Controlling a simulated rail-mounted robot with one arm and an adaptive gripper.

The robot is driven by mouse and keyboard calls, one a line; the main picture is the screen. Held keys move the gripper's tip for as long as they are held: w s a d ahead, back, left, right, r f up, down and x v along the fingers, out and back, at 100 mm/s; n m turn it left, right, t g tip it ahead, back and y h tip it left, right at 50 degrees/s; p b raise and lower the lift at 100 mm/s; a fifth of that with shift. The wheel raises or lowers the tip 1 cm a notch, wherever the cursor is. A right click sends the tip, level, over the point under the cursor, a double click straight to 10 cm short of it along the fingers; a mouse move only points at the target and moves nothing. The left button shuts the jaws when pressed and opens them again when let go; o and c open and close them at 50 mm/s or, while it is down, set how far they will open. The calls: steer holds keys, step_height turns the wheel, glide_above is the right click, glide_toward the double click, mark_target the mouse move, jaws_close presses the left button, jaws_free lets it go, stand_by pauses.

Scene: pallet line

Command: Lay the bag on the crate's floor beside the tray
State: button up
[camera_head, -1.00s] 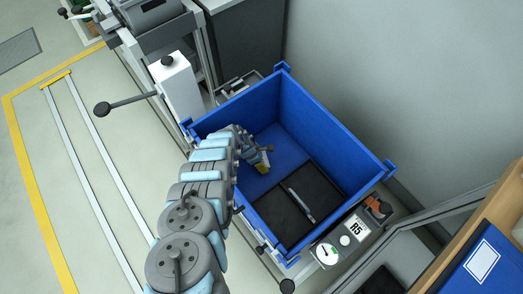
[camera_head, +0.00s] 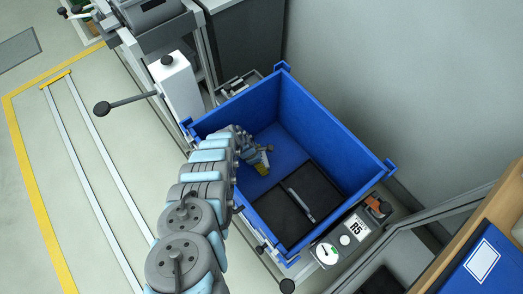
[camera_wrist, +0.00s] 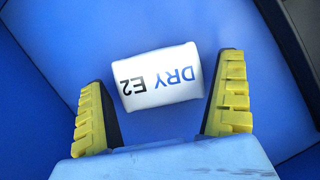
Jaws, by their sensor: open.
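The bag (camera_wrist: 161,77) is a small white pillow with "DRY E2" printed on it, upside down in the wrist view. It appears to lie flat on the blue floor of the crate (camera_head: 335,128). My gripper (camera_head: 264,171) is low inside the crate. In the wrist view its yellow ribbed fingers are spread to either side of the bag, with a visible gap at each side. The black tray (camera_head: 274,214) fills the near part of the crate floor, with a grey bar across it. In the head view I cannot make out the bag; my gripper appears to hide it.
The crate's high blue walls surround my gripper. Bare blue floor (camera_head: 284,139) shows beyond it. A panel with a gauge and an "R5" label (camera_head: 355,227) stands outside the near right wall. A white post (camera_head: 177,88) with a knobbed lever stands at left.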

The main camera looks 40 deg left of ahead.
steer(key=p+v, duration=0.6)
steer(key=v, duration=0.5)
steer(key=shift+r, duration=0.25)
steer(key=shift+a, duration=0.1)
